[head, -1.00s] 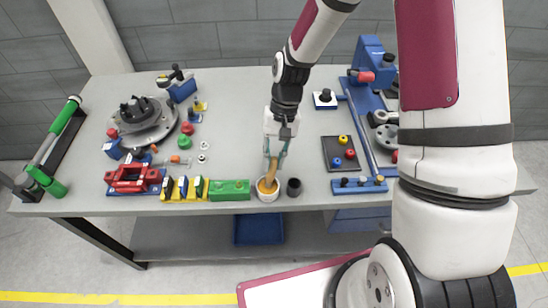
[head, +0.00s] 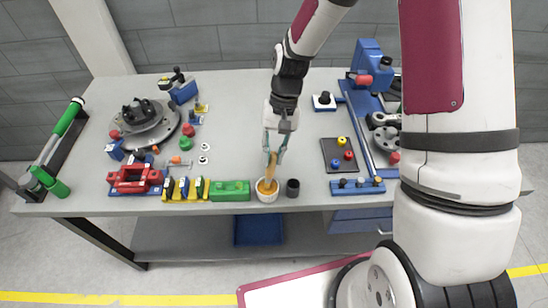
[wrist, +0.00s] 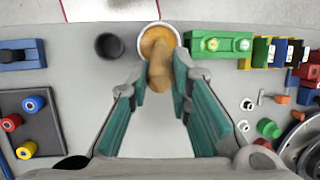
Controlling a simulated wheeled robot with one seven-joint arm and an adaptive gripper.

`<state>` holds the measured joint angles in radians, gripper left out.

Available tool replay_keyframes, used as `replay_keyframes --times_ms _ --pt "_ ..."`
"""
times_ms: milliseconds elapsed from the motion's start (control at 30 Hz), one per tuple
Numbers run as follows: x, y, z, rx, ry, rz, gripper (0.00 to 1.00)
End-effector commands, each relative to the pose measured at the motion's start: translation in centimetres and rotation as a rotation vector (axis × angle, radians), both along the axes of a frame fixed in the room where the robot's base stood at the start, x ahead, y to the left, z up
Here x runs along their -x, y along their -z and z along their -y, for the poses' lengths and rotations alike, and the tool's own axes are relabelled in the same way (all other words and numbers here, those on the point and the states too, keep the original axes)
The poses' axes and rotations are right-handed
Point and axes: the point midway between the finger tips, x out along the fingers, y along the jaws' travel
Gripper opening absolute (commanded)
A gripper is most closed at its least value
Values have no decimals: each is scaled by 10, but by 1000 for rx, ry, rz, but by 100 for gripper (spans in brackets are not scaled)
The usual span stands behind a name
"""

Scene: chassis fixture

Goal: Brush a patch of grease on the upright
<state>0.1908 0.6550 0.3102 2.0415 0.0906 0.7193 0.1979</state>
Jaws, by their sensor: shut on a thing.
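My gripper (head: 274,150) is shut on a tan brush (head: 271,167), held steeply with a slight tilt. The brush's lower end is inside a small white cup (head: 267,199) with orange-brown contents at the table's front edge. In the wrist view the teal fingers (wrist: 160,78) close on the brush (wrist: 159,70), and the cup (wrist: 142,32) is just beyond them. Bristles are hidden in the cup. A round grey disc assembly with a dark hub (head: 145,122) stands at the table's left; I cannot tell whether this is the upright.
A dark cup (head: 293,188) stands right of the white cup, and a green block (head: 230,191) stands left. A red vise-like part (head: 133,180) is farther left. A dark tray (head: 342,155) with coloured knobs and a blue fixture (head: 369,187) are right. The table's middle is clear.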

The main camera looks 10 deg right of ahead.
Motion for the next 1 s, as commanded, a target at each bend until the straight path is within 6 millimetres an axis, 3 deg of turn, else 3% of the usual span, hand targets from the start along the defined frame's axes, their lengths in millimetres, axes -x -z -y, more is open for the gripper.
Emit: replay_keyframes --times_ms 500,1000 --pt "0 -38 0 0 0 1 0" --pt "0 -42 0 0 0 0 0"
